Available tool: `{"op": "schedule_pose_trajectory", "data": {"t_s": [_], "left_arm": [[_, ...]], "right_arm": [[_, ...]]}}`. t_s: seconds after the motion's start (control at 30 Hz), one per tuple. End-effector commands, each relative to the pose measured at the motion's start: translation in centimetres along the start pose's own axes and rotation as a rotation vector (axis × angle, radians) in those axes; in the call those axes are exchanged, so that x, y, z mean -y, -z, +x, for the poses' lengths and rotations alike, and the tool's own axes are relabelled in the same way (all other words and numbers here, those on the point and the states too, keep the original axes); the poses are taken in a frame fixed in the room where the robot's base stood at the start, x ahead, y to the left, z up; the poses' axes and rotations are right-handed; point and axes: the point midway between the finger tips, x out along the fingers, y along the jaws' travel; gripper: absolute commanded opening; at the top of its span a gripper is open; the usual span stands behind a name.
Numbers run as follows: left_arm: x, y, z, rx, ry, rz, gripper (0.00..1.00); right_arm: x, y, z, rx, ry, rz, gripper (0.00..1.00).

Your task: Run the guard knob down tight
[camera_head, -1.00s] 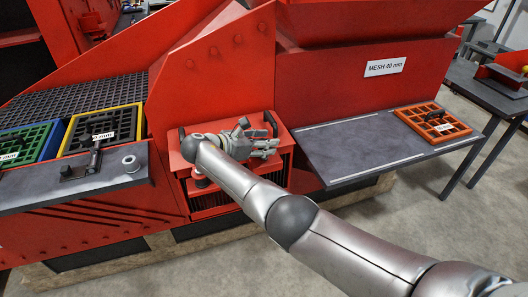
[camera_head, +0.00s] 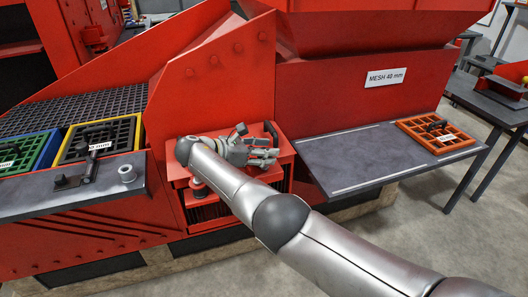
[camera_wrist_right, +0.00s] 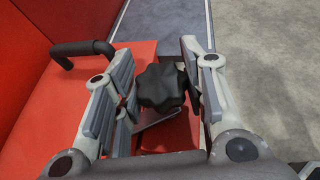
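The black lobed guard knob (camera_wrist_right: 160,86) shows in the right wrist view, standing over the red guard cover (camera_wrist_right: 55,110). My right gripper (camera_wrist_right: 162,82) is open, with one finger on each side of the knob. A gap shows between the knob and the left finger; I cannot tell whether the right finger touches it. In the head view my right gripper (camera_head: 262,154) lies over the red box-shaped guard (camera_head: 176,172), and the knob is hidden there. My left gripper is not in view.
A black bar handle (camera_wrist_right: 85,48) rises from the cover beside the left finger. A grey side table (camera_head: 350,160) with an orange screen frame (camera_head: 446,150) stands right. Blue and yellow frames (camera_head: 70,152) and a grey shelf (camera_head: 40,203) are left.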

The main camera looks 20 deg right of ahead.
Motion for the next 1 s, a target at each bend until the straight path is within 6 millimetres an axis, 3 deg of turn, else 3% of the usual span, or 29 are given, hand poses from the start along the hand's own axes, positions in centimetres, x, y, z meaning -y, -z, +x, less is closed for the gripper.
{"op": "schedule_pose_trajectory", "data": {"t_s": [0.03,0.13,0.57,0.77,1.0], "left_arm": [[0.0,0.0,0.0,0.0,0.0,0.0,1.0],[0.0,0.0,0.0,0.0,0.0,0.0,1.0],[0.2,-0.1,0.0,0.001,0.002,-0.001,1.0],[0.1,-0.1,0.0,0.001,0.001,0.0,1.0],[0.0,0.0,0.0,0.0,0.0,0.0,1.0]], "right_arm": [[0.0,0.0,0.0,-0.001,0.001,-0.001,0.47],[0.0,0.0,0.0,0.0,0.0,-0.001,0.6],[-0.1,-0.5,-0.2,0.001,-0.001,0.001,0.6],[0.0,-2.7,-1.1,0.001,-0.002,0.004,0.6],[0.0,-7.2,-2.9,0.001,-0.001,0.003,0.6]]}}
